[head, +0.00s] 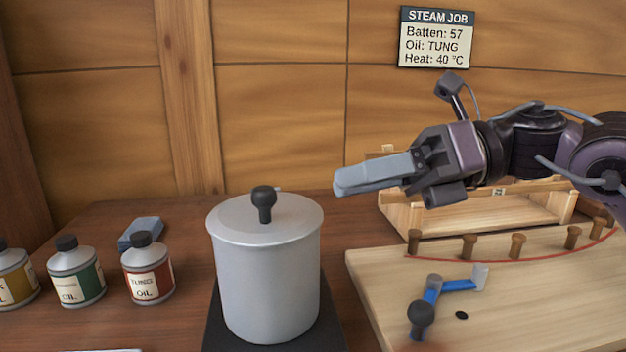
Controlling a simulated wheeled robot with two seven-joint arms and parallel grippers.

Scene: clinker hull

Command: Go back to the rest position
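My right gripper (345,184) reaches in from the right, in the air above and to the right of the grey lidded pot (265,285). Its fingers point left and are seen from the side. One finger may cover the other, so I cannot tell whether they are open or shut. No object shows in them. My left gripper is not in view.
Oil bottles (148,270) and a blue-grey block (141,231) stand at left. A pale board (560,300) with wooden pegs (517,245) and a blue lever (459,286) lies at right, before a wooden tray (480,215). A sign (435,38) hangs behind.

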